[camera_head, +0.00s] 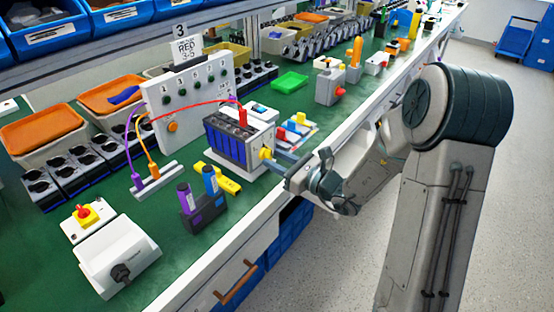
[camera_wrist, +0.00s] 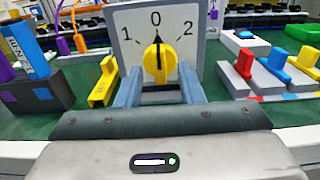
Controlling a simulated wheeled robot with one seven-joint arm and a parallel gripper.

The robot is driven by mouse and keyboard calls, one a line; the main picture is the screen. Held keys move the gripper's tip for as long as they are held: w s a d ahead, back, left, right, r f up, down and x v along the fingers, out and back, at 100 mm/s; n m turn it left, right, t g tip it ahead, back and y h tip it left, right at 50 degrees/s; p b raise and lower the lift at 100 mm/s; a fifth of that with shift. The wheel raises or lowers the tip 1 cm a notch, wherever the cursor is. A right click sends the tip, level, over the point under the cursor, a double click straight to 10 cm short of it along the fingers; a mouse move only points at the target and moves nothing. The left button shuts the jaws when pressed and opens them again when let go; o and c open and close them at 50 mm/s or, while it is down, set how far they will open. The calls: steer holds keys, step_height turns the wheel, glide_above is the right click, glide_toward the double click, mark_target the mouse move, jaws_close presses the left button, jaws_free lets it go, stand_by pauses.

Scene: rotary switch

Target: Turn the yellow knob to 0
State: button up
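The yellow knob (camera_wrist: 158,64) sits on a white dial panel (camera_wrist: 202,20) marked 1, 0 and 2. Its dark pointer line is upright, toward the 0. In the head view the knob (camera_head: 266,154) is on the right side of a white box (camera_head: 262,134) with blue and black modules. My gripper (camera_wrist: 160,88) is open, its two blue-grey fingers apart on either side of the knob's lower part. Gaps show between knob and fingers; I cannot tell whether the tips reach the panel. My gripper (camera_head: 284,162) comes in from the right in the head view.
A small yellow block (camera_wrist: 104,84) and a dark holder (camera_wrist: 34,92) with blue and purple parts stand left of the fingers. Red, blue and yellow switches (camera_wrist: 270,76) stand to the right.

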steer(key=v, duration=1.3)
steer(key=shift+s+d, duration=0.15)
steer(key=shift+d, duration=0.05)
steer(key=s+a+r+n+g+h+p, duration=0.2)
steer(key=s+a+r+n+g+p, duration=0.15)
steer(key=s+n+g, duration=0.35)
steer(key=s+a+r+n+g+h+p, duration=0.25)
steer(key=s+r+n+g+p, duration=0.2)
steer(key=s+n, duration=0.4)
steer(key=d+r+n+t+h+p, duration=0.3)
steer(key=d+r+n+h+p, duration=0.1)
steer(key=d+r+n+h, duration=0.5)
steer(key=shift+s+d+n+h+p, duration=0.35)
steer(key=shift+s+d+n+p, duration=0.05)
steer(key=shift+s+n, duration=0.05)
